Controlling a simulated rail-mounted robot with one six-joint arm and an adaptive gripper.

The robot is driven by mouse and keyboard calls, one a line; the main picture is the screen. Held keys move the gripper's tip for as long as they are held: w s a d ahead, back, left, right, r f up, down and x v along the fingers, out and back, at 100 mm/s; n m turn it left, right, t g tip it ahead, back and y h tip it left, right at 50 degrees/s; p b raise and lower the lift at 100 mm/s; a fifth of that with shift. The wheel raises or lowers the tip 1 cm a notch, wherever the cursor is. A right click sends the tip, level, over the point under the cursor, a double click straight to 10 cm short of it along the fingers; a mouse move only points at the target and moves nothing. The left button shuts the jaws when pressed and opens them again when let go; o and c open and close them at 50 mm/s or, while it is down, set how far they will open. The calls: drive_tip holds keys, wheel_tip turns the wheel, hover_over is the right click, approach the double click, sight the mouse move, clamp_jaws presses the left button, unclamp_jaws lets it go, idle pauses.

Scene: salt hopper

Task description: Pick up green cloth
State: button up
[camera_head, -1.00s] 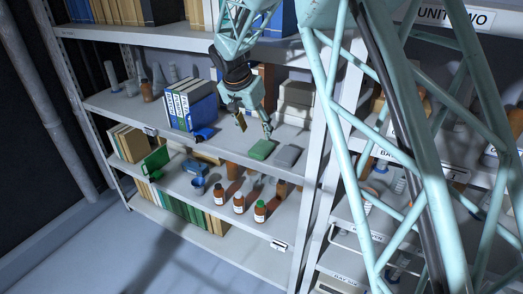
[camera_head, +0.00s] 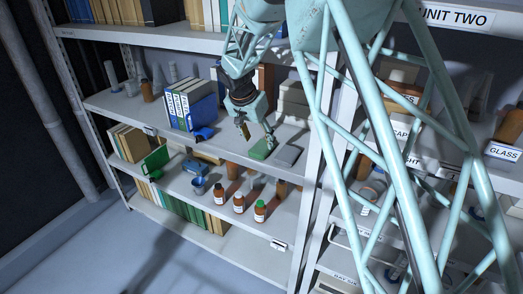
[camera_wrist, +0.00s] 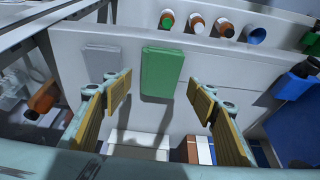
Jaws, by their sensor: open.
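The green cloth (camera_head: 262,148) is a flat folded rectangle lying on the middle shelf near its front edge. In the wrist view the green cloth (camera_wrist: 162,73) shows between and beyond my two fingertips, with a shadow below it. My gripper (camera_head: 257,133) is just above and beside the cloth in the head view. In the wrist view my gripper (camera_wrist: 158,98) is open and empty, with one finger on each side of the cloth's width. I cannot tell its exact height above the cloth.
A grey folded cloth (camera_head: 286,156) lies right beside the green one. Blue and green binders (camera_head: 190,104) stand to the left on the same shelf. Brown bottles (camera_head: 239,202) stand on the shelf below. A shelf upright (camera_head: 316,175) is close on the right.

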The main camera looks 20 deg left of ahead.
sight(261, 148)
drive_tip(key=shift+f, duration=0.1)
drive_tip(key=shift+p+x, duration=0.35)
drive_tip(key=shift+x, duration=2.2)
drive_tip(key=shift+a, duration=0.15)
drive_tip(key=shift+c, duration=0.9)
drive_tip(key=c, duration=0.7)
